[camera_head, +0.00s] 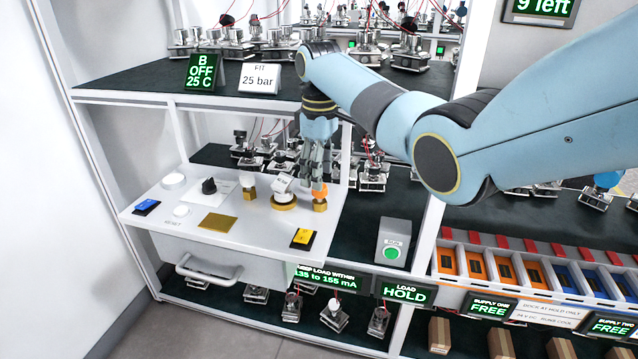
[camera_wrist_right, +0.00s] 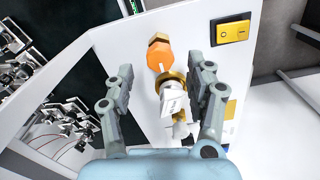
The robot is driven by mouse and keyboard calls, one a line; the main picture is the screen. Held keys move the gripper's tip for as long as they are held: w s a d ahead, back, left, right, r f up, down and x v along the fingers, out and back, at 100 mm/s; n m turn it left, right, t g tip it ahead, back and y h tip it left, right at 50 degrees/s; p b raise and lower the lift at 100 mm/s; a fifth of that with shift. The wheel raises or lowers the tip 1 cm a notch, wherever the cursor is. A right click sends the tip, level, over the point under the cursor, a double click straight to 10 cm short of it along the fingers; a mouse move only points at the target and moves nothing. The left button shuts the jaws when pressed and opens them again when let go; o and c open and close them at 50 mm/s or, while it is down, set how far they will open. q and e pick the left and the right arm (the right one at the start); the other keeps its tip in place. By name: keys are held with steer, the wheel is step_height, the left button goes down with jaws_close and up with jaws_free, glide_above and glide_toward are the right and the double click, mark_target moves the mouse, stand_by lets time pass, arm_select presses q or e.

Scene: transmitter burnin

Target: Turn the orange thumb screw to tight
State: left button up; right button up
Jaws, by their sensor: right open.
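The orange thumb screw (camera_head: 319,190) sits on a brass hex fitting (camera_head: 320,205) near the right edge of a white panel (camera_head: 262,235). In the right wrist view the orange thumb screw (camera_wrist_right: 160,56) carries a pale line mark, and the brass hex fitting (camera_wrist_right: 158,38) shows behind it. My right gripper (camera_head: 317,178) points down just above the screw. In its wrist view my right gripper (camera_wrist_right: 162,76) is open, one finger on each side, with the screw ahead between them. No contact with the screw is visible. My left gripper is out of view.
A white gauge on a brass base (camera_head: 284,202) stands close left of the screw. The panel also holds a black knob (camera_head: 209,186), a yellow switch (camera_head: 302,238) and a blue switch (camera_head: 146,207). A RUN button box (camera_head: 394,241) stands right. A shelf edge (camera_head: 200,101) lies above.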

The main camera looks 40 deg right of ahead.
steer(key=shift+f, duration=1.6)
steer(key=shift+c, duration=0.4)
jaws_close()
steer(key=shift+r+m+p, duration=0.25)
steer(key=shift+m+p, duration=1.25)
steer(key=shift+m, duration=0.2)
steer(key=m+p, duration=0.2)
steer(key=m, duration=0.1)
steer(key=shift+m, duration=0.3)
steer(key=m+p, duration=0.1)
steer(key=m, duration=0.4)
steer(key=shift+f+p, duration=0.1)
steer(key=shift+p, duration=0.3)
steer(key=m+p, duration=0.1)
steer(key=m, duration=0.5)
